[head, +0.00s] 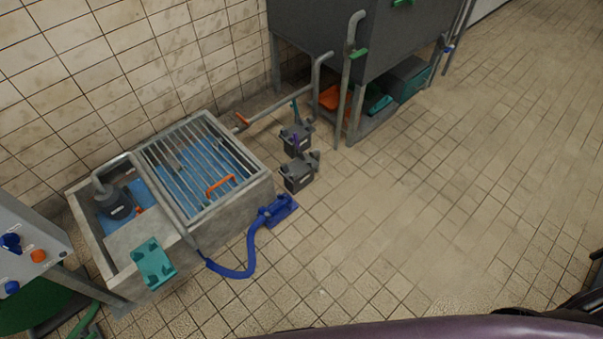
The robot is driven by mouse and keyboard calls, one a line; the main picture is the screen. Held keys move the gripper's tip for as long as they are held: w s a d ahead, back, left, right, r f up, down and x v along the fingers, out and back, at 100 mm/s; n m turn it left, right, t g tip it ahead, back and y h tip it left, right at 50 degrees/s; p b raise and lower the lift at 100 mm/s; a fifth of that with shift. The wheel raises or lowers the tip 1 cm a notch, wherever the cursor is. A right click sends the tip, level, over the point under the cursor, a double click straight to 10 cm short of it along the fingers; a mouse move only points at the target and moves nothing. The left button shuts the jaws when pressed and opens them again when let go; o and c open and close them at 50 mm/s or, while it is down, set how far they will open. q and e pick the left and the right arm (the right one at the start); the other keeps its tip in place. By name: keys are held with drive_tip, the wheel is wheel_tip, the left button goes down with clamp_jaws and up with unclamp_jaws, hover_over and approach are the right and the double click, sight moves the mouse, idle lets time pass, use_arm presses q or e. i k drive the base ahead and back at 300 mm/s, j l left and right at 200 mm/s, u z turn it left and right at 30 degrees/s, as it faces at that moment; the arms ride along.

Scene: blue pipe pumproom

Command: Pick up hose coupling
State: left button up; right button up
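A blue hose (250,250) lies on the tiled floor in front of the concrete basin. Its upper end meets a dark blue fitting (278,210) by the basin's right corner, which may be the hose coupling. Its other end (208,263) is near the basin's front wall, where a thin dark line runs up to the basin. I cannot tell for sure which end is the coupling. Neither gripper can be made out in the head view.
The concrete basin (228,212) has a metal grate (190,165) with an orange handle (220,185). Two grey pump-like units (299,175) stand right of it. A grey tank (330,35) on legs is behind. A control panel (25,245) is at left. The floor at right is clear.

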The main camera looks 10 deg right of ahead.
sight(278, 206)
drive_tip(key=i+l, duration=0.85)
drive_tip(key=l, duration=0.25)
drive_tip(key=i+j+u, duration=0.05)
